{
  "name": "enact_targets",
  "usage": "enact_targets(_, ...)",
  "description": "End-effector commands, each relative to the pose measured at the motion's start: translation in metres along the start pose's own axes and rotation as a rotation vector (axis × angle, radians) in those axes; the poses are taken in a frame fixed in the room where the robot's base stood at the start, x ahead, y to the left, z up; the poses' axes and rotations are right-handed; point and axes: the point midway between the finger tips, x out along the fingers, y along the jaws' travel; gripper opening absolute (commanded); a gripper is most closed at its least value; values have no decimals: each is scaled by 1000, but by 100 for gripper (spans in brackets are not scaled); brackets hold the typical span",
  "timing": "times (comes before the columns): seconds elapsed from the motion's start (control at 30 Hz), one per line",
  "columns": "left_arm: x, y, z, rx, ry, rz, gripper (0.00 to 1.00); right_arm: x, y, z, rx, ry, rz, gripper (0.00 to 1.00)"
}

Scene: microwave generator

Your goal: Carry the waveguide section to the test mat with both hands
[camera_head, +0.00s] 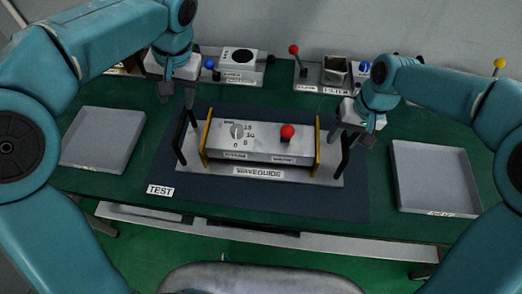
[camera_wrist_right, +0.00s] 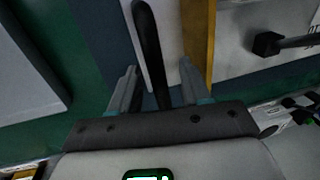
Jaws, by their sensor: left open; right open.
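The waveguide section (camera_head: 263,173) is a grey box on a base plate, with yellow end plates, a dial, a red knob and a "WAVEGUIDE" label. It sits upright on the dark blue test mat (camera_head: 300,203), which is labelled "TEST". A black handle rises at each end. My left gripper (camera_head: 178,97) is open at the top of the left handle (camera_head: 181,142). My right gripper (camera_head: 346,134) is open at the right handle (camera_head: 342,160). In the right wrist view, the black handle (camera_wrist_right: 149,45) shows between the open fingers (camera_wrist_right: 157,88); contact cannot be told.
Empty grey trays stand at the left (camera_head: 103,139) and right (camera_head: 434,177) of the green table (camera_head: 215,85). At the back are a unit with a blue knob (camera_head: 238,62) and a filter unit with a red-knobbed lever (camera_head: 321,75). The mat's front strip is clear.

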Motion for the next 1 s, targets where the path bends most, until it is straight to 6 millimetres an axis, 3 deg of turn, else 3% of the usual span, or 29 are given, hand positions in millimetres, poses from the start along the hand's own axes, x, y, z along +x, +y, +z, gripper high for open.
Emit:
enact_targets(0.23,-10,0,0,0,-1,0,47,-15,0,-1,0,3,0,47)
enact_targets(0.5,-10,0,0,0,-1,0,47,-77,0,-2,1,5,-1,47)
enact_targets(0.7,-10,0,0,0,-1,0,47,-110,0,-1,0,2,0,47)
enact_targets(1.0,-10,0,0,0,-1,0,47,-120,0,-1,-1,-1,0,47)
